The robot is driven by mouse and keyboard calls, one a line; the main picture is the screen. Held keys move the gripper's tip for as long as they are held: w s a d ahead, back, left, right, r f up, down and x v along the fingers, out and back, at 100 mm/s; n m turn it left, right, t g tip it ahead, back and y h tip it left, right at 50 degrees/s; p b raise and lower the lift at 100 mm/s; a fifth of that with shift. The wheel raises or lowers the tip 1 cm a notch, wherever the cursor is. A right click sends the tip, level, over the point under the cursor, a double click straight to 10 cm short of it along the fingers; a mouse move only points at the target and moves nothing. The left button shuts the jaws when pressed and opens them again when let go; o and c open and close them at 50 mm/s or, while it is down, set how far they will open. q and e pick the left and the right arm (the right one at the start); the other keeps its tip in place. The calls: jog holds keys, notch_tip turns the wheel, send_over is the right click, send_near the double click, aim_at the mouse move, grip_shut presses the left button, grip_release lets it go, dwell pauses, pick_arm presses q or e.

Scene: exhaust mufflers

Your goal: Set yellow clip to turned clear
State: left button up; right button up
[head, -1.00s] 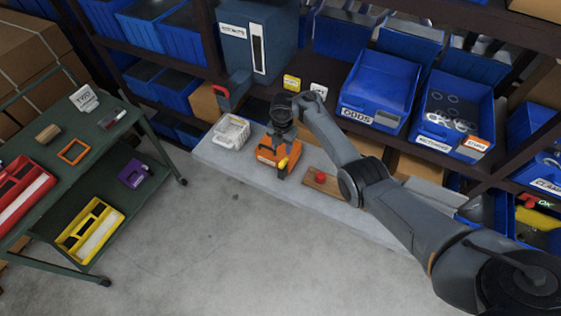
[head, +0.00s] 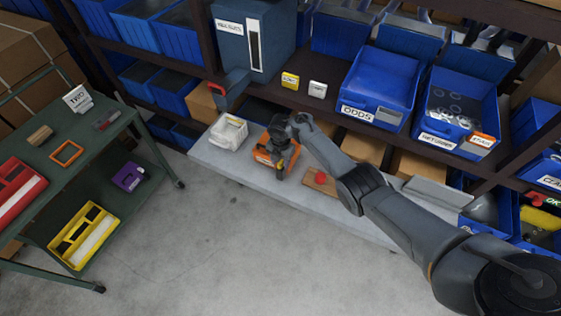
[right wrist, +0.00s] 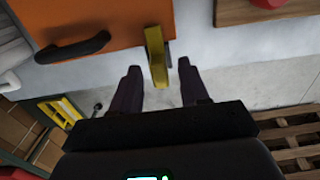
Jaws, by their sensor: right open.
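An orange case (head: 262,157) sits on the grey bench, and it fills the top left of the right wrist view (right wrist: 95,22). The yellow clip (right wrist: 157,57) stands out from the case's edge in the right wrist view. In the head view my right gripper covers the clip. My right gripper (head: 279,172) is open over the front of the case. In the right wrist view its two fingers (right wrist: 159,74) lie on either side of the clip's end, with gaps visible on both sides. My left gripper is not in view.
A white basket (head: 228,132) stands left of the case, and a wooden board with a red knob (head: 320,179) lies to its right. Blue bins (head: 380,90) line the shelf behind. A green cart (head: 75,150) stands at the left, with open floor between.

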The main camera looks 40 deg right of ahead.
jog(key=shift+c, duration=0.3)
grip_shut()
jog(key=shift+r+m+p, duration=0.1)
jog(key=shift+m+p, duration=0.2)
jog(key=shift+m, duration=0.1)
jog(key=m+p, duration=0.1)
jog(key=m, duration=0.2)
jog(key=m+p, duration=0.1)
jog(key=m, duration=0.3)
jog(key=shift+p, duration=0.3)
jog(key=m+p, duration=0.1)
jog(key=m, duration=0.4)
jog(key=m+p, duration=0.1)
jog(key=m, duration=0.4)
jog(key=shift+o, duration=0.3)
grip_release()
